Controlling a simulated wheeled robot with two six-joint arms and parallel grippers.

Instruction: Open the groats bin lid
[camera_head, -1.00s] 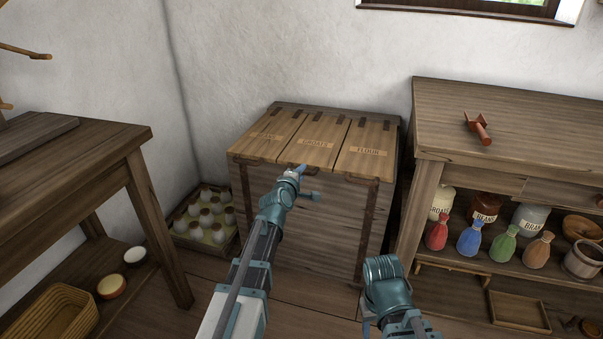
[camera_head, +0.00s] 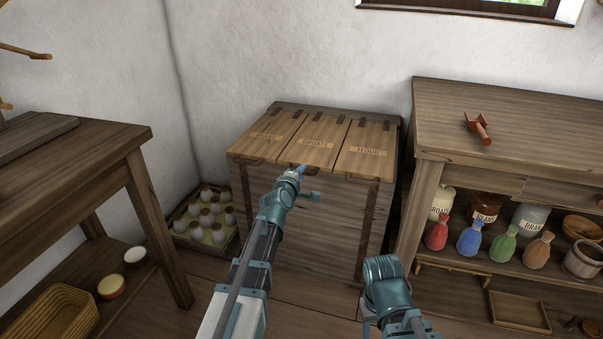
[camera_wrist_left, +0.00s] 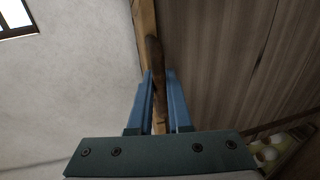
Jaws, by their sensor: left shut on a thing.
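The groats bin lid (camera_head: 316,141) is the middle one of three wooden lids on the bin chest (camera_head: 325,225). It lies shut, level with its neighbours. My left gripper (camera_head: 301,168) is at the front edge of this lid. In the left wrist view, the blue fingers of this gripper (camera_wrist_left: 158,88) are shut on a dark brown handle (camera_wrist_left: 154,52) at the chest's front edge. In the head view the gripper hides this handle. Part of my right arm shows at lower centre; its gripper cannot be seen.
The flour lid (camera_head: 369,150) is closed on the right, and another closed lid (camera_head: 268,135) is on the left.

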